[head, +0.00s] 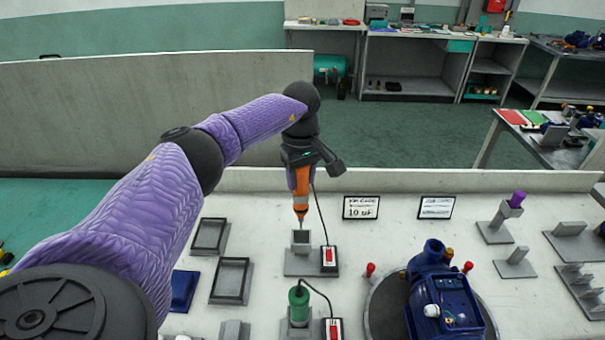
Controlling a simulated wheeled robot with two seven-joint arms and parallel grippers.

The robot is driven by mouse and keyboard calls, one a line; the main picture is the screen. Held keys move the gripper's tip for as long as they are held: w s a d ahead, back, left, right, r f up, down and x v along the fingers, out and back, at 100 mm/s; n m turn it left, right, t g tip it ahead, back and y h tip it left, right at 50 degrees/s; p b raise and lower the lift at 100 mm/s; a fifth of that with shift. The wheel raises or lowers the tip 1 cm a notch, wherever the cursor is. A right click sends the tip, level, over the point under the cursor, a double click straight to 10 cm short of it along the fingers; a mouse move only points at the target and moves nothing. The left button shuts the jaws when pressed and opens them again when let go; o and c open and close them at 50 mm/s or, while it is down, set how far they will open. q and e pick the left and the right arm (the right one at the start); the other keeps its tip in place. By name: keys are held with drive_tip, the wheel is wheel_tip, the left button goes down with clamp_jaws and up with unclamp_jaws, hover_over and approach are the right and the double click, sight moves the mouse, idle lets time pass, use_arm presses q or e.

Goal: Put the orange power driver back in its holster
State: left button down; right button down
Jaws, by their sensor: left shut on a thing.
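The orange power driver (301,193) is in my left gripper (301,168), which is shut on it. The driver hangs upright with its tip pointing down. The tip is just above or at the opening of a grey square holster (301,240) on the bench; I cannot tell whether it has entered. The gripper's fingers are partly hidden by the driver and the wrist. My right gripper is not in view.
A green driver (299,302) stands in a similar holder nearer me. Red-buttoned boxes (329,258) with black cables sit beside the holders. A blue pump (443,300) stands on a round plate at right. Empty grey trays (210,236) lie at left.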

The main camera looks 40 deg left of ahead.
use_arm(q)
drive_tip(key=shift+f, duration=0.25)
idle(0.6)
drive_tip(key=b, duration=0.4)
hover_over(301, 219)
drive_tip(key=shift+w+f, duration=0.1)
drive_tip(key=shift+f, duration=2.9)
drive_tip(key=shift+f+b, duration=2.45)
drive_tip(key=shift+f, duration=0.65)
drive_tip(key=shift+c, duration=0.7)
unclamp_jaws()
drive_tip(key=shift+r, duration=0.15)
